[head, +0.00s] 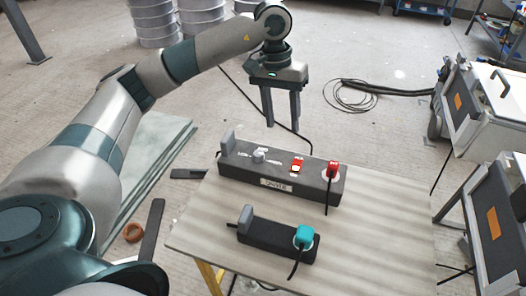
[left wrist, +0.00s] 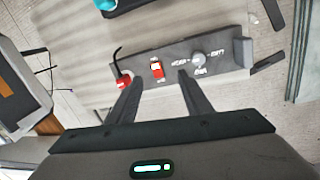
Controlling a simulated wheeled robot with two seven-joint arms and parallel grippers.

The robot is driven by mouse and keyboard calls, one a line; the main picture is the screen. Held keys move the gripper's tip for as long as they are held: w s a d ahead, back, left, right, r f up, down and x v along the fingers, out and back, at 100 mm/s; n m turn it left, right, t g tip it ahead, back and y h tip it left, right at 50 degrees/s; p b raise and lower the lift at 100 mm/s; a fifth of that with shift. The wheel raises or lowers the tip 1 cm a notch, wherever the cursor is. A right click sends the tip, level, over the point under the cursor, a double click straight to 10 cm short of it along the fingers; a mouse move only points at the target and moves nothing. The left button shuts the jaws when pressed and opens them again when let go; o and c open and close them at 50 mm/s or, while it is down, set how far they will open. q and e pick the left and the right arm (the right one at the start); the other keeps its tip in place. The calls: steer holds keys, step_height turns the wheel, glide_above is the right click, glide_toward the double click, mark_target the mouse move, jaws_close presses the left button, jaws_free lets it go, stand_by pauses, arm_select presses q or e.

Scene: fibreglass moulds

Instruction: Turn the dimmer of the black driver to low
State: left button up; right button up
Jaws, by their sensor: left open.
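The black driver (head: 235,168) is a long dark box at the far edge of the table, with a label on its front. Its grey dimmer knob (head: 260,156) sits on top towards the left, with small white words around it. A lit red switch (head: 297,167) and a red plug (head: 333,168) are to its right. In the left wrist view the driver (left wrist: 180,51) shows with its knob (left wrist: 198,59). My left gripper (head: 281,122) is open and empty, fingers pointing down, behind and above the driver. Its fingers (left wrist: 157,80) are apart from the knob. My right gripper is not in view.
A smaller black box (head: 270,238) with a teal plug (head: 304,236) is nearer on the table (head: 385,225). A grey upright block stands at each box's left end. A black cable runs behind the driver. White machines (head: 485,105) stand at the right. The table's right side is clear.

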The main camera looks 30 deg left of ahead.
arm_select(q)
steer(key=a+r+y, duration=0.2)
steer(key=a, duration=0.4)
steer(key=shift+w+a, duration=0.25)
steer(key=shift+w, duration=0.05)
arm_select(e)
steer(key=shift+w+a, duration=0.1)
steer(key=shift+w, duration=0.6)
arm_select(q)
steer(key=shift+f, duration=0.1)
steer(key=p, duration=0.2)
glide_toward(259, 153)
step_height(259, 153, down, 8)
steer(key=shift+a+f, duration=0.15)
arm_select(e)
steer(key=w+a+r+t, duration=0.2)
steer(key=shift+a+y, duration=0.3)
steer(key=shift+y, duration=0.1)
arm_select(q)
steer(key=shift+c, duration=0.4)
steer(key=c, duration=1)
